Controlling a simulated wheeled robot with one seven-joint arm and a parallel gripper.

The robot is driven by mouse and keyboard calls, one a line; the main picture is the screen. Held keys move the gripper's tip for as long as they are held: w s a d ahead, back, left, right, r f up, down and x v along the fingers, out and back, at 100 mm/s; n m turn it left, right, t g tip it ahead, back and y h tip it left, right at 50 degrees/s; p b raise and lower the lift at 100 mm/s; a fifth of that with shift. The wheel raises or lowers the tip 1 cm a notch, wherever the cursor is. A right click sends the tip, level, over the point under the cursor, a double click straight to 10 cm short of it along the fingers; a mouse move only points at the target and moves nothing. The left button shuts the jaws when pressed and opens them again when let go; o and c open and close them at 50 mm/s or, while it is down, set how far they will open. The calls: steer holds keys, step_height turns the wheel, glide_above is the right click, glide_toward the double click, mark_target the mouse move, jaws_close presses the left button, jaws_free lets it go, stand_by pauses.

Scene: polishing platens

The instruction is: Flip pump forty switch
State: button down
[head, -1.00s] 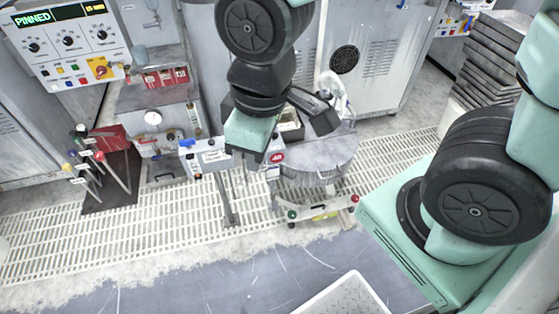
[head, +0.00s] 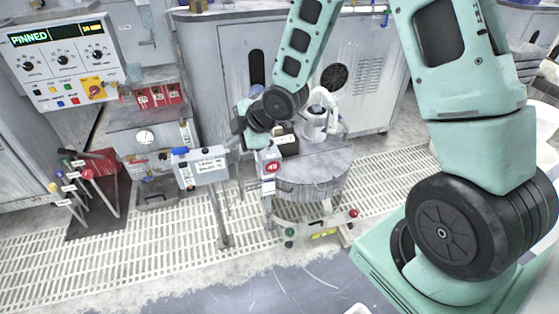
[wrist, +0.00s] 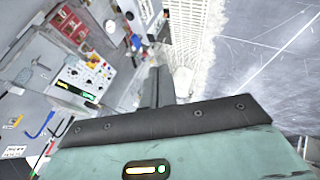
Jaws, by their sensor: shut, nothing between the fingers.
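A red round badge that seems to read 40 (head: 272,166) is on a grey post in front of a round grey drum (head: 325,178). No switch lever can be made out clearly near it. A small grey box (head: 208,171) on a stand, with a blue part (head: 180,151) and a printed label, is left of the badge. My gripper (head: 238,141) is above and between the box and badge in the head view, partly hidden by my wrist. In the wrist view its dark fingers (wrist: 155,88) are together, with nothing visible between them.
A control panel (head: 65,62) with dials and a display reading PINNED is at the upper left; it also shows in the wrist view (wrist: 84,78). Slatted floor (head: 165,240) is clear in front.

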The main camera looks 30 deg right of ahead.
steer(key=w+d+f+n+t+y+b, duration=0.2)
steer(key=w+d+f+n+t+b, duration=0.15)
steer(key=d+f, duration=0.55)
steer(key=s+d+f+n+t+b, duration=0.1)
steer(key=s+d+f+t+b, duration=0.3)
steer(key=d+f, duration=0.2)
steer(key=s+d+f+n+t+b, duration=0.2)
steer(key=s+d+f+t+b, duration=0.2)
steer(key=d+f, duration=0.3)
steer(key=shift+d+t+b, duration=0.3)
steer(key=shift+d+t, duration=0.15)
steer(key=shift+d, duration=0.35)
steer(key=shift+r+n, duration=0.1)
steer(key=shift+n, duration=0.15)
steer(key=b+x, duration=0.1)
steer(key=x, duration=1.3)
steer(key=shift+a+r, duration=0.1)
steer(key=shift+r, duration=0.1)
